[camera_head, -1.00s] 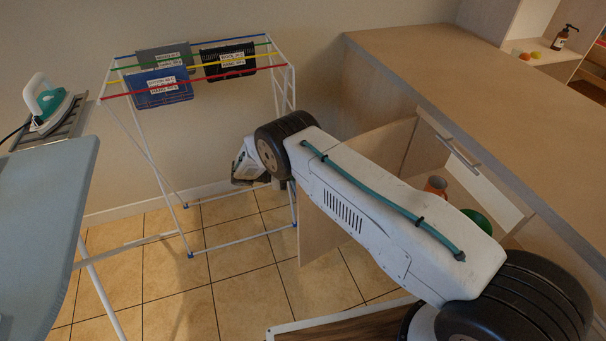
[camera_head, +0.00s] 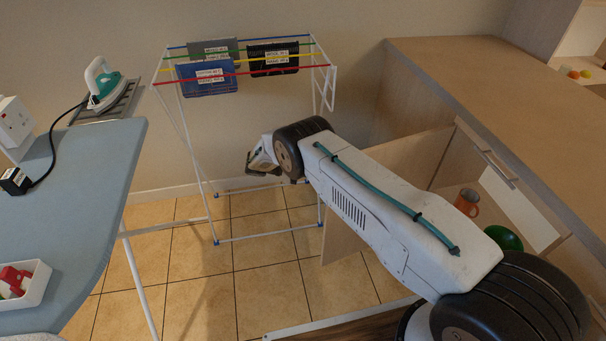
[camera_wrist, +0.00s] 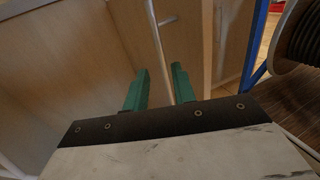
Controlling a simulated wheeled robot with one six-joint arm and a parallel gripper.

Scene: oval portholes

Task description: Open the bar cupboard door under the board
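The pale wooden cupboard door (camera_head: 342,238) stands swung out from the counter, partly hidden behind my arm. Its upper part shows above the arm. An orange mug (camera_head: 467,201) and a green round object (camera_head: 503,238) show inside the open cupboard. My gripper (camera_head: 262,158) is beyond the door's left edge in the head view, with its fingers unclear there. In the wrist view my gripper (camera_wrist: 157,90) has two green fingers apart. A thin metal bar (camera_wrist: 155,40) runs between or just beyond them; contact cannot be told.
A drying rack (camera_head: 268,238) with hanging cloths stands close behind my gripper. An ironing board (camera_head: 75,190) with an iron (camera_head: 103,85) is at left. The counter (camera_head: 500,90) is at right.

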